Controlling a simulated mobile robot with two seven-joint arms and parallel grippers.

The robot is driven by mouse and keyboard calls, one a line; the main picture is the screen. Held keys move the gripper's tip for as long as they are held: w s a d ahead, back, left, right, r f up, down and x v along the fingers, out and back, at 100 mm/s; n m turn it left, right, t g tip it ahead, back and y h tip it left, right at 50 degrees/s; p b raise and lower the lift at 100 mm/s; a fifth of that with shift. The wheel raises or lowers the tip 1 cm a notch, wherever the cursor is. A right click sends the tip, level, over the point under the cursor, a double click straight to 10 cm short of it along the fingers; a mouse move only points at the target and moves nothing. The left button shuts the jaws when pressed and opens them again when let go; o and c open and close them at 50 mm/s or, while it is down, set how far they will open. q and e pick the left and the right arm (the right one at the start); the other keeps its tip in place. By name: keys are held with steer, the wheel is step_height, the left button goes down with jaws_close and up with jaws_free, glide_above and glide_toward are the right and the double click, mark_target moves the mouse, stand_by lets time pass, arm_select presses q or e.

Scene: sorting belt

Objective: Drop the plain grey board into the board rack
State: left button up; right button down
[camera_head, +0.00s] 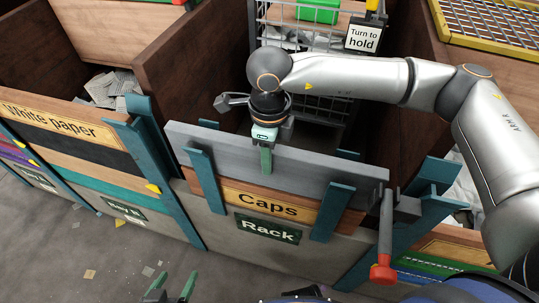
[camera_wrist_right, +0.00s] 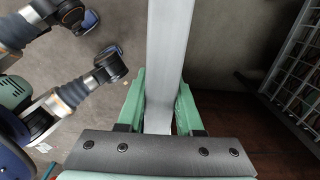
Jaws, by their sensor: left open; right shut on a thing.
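The plain grey board (camera_head: 225,150) is long and stands on edge across the front of the Caps bin. My right gripper (camera_head: 266,158) is shut on its upper edge near the middle. In the right wrist view the board (camera_wrist_right: 165,55) runs between the green fingers of this gripper (camera_wrist_right: 160,105). The board rack (camera_head: 330,213) has teal uprights and a green "Rack" sign. The board sits between its front and rear uprights, just above the Caps plank (camera_head: 268,203); whether it touches that plank I cannot tell. My left gripper (camera_head: 171,287) is open and empty, low in front.
A red-handled lever (camera_head: 384,255) hangs by the board's right end. A White paper bin (camera_head: 60,125) stands at left. A wire cage (camera_head: 300,35) with a "Turn to hold" sign (camera_head: 362,38) is behind. The floor in front is mostly clear, with small scraps.

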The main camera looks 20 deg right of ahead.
steer(key=shift+f+b, duration=0.45)
steer(key=shift+f, duration=0.05)
steer(key=c, duration=1)
jaws_free()
steer(key=shift+o, duration=2.6)
steer(key=shift+f, duration=0.15)
step_height(320, 180, up, 12)
steer(key=shift+f+p, duration=0.2)
steer(key=shift+p, duration=0.55)
steer(key=shift+r, duration=0.6)
